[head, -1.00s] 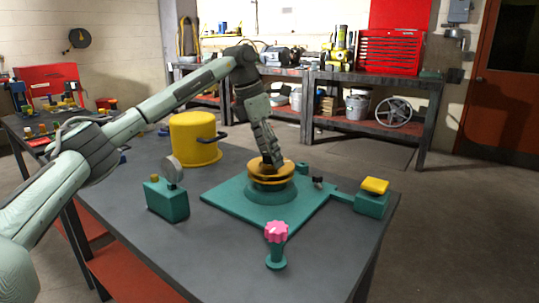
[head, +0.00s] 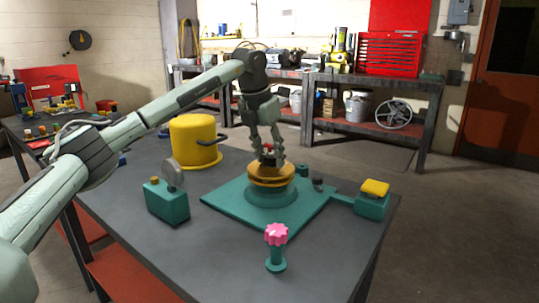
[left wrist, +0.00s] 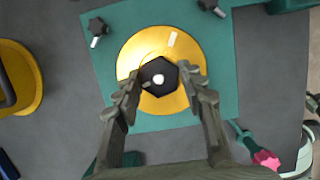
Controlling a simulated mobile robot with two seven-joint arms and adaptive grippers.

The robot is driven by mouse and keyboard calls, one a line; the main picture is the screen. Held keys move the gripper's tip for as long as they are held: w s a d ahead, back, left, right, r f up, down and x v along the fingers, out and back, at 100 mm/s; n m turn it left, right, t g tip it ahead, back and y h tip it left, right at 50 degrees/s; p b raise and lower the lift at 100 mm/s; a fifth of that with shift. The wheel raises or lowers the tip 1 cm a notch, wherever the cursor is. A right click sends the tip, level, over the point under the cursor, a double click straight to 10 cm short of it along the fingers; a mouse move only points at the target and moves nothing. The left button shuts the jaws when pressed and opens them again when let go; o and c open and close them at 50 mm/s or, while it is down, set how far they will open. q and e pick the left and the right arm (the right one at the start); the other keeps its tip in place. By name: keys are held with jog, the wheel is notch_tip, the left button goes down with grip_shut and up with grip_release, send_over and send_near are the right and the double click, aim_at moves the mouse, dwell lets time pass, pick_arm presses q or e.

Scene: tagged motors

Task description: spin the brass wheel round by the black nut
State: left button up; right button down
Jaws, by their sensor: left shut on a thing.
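The brass wheel (head: 270,180) sits on a round teal hub on a square teal plate (head: 225,200) on the grey table. In the left wrist view the wheel (left wrist: 137,50) is a flat gold disc with a pale mark near its far edge. The black nut (left wrist: 158,72) is a hexagon at the wheel's centre. My left gripper (head: 268,159) points down from above the wheel. In the left wrist view the left gripper (left wrist: 161,78) is shut on the black nut, with one finger on each side.
A yellow pot (head: 195,142) stands behind left and a teal box with a round disc (head: 167,203) at the left. A pink knob (head: 276,234) stands in front. A teal block with a yellow top (head: 373,198) is at the right. Dark-headed bolts (left wrist: 97,27) rise from the plate.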

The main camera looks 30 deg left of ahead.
pick_arm(q)
jog(key=shift+c, duration=0.5)
jog(key=shift+r+m+h+p, duration=0.3)
jog(key=shift+m+p, duration=0.5)
jog(key=shift+f+m, duration=0.2)
jog(key=shift+m, duration=0.5)
jog(key=shift+w+f+m+h, duration=0.1)
jog(key=shift+m+h, duration=0.3)
jog(key=shift+m, duration=0.3)
jog(key=m+g, duration=0.1)
jog(key=m, duration=0.2)
jog(key=shift+h, duration=0.3)
jog(key=m, duration=0.2)
jog(key=m+g, duration=0.1)
jog(key=m, duration=0.1)
jog(key=shift+w+a+h, duration=0.1)
jog(key=shift+w+h, duration=0.1)
jog(key=shift+h, duration=0.2)
jog(key=shift+c, duration=0.2)
jog(key=m+g, duration=0.1)
jog(key=m, duration=0.2)
jog(key=shift+a+m, duration=0.1)
jog(key=shift+m, duration=0.2)
jog(key=shift+c, duration=0.3)
